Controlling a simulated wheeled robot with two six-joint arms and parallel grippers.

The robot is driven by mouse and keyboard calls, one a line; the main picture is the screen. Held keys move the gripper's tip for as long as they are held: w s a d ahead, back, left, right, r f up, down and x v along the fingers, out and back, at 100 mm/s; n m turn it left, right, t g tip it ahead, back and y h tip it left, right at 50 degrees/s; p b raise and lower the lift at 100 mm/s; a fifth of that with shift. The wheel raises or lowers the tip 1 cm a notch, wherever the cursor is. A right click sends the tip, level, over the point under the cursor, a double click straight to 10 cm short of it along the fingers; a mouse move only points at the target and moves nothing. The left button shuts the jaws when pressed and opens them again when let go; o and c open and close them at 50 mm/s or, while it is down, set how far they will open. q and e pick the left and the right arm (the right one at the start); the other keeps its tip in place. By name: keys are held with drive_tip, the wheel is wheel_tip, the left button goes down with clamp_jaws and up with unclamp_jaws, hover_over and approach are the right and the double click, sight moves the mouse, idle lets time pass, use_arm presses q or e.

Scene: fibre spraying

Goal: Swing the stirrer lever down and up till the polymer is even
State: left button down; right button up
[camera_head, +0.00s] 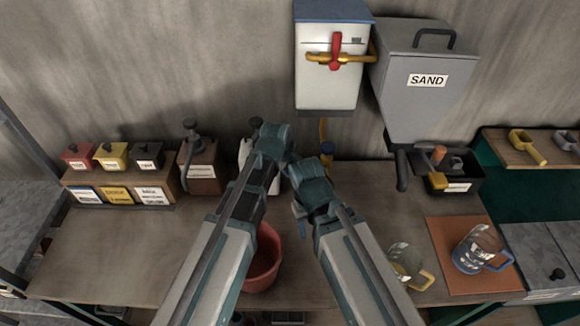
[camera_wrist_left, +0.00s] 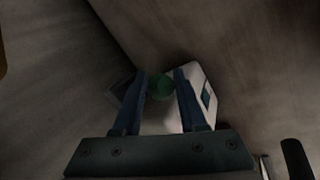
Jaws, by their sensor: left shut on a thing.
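In the left wrist view, the two blue fingers of my left gripper (camera_wrist_left: 160,76) stand either side of a round green knob (camera_wrist_left: 161,88) and are shut on it. The knob looks like the end of the stirrer lever; its shaft is hidden. A pale box-like body (camera_wrist_left: 203,88) lies just behind it. In the head view, my left wrist covers this spot, in front of a white container (camera_head: 244,152) against the wall. My right wrist ends beside it; the right gripper's fingers are mostly hidden. The polymer and how even it is cannot be seen.
A red bucket (camera_head: 262,262) stands below my left forearm. A brown container (camera_head: 201,170) and small labelled boxes (camera_head: 113,155) are at left. A grey SAND hopper (camera_head: 422,80) and white wall box (camera_head: 330,85) hang above. Clear jugs (camera_head: 480,248) (camera_head: 405,262) stand at right.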

wheel_tip(320, 180, down, 6)
drive_tip(key=b, duration=0.5)
drive_tip(key=shift+f+b, duration=0.25)
drive_tip(key=shift+b, duration=0.05)
wheel_tip(320, 180, down, 3)
drive_tip(key=b, duration=0.2)
drive_tip(key=shift+r+b, duration=0.15)
drive_tip(key=shift+b, duration=0.2)
use_arm(q)
drive_tip(key=shift+w+a+f+t+b, duration=0.1)
drive_tip(key=shift+f+t+b, duration=0.3)
drive_tip(key=shift+f, duration=0.85)
drive_tip(key=shift+s+f+t+b, duration=0.1)
drive_tip(key=shift+f+t, duration=0.65)
drive_tip(key=shift+f, duration=0.5)
drive_tip(key=shift+w+a+f+t+b, duration=0.15)
drive_tip(key=shift+f+t, duration=0.4)
drive_tip(key=shift+f, duration=0.7)
use_arm(e)
drive_tip(key=shift+f, duration=0.75)
use_arm(q)
drive_tip(key=shift+w+d+f, duration=0.1)
drive_tip(key=shift+f, duration=0.05)
use_arm(e)
drive_tip(key=shift+f, duration=0.1)
use_arm(q)
drive_tip(key=shift+c, duration=2.4)
unclamp_jaws()
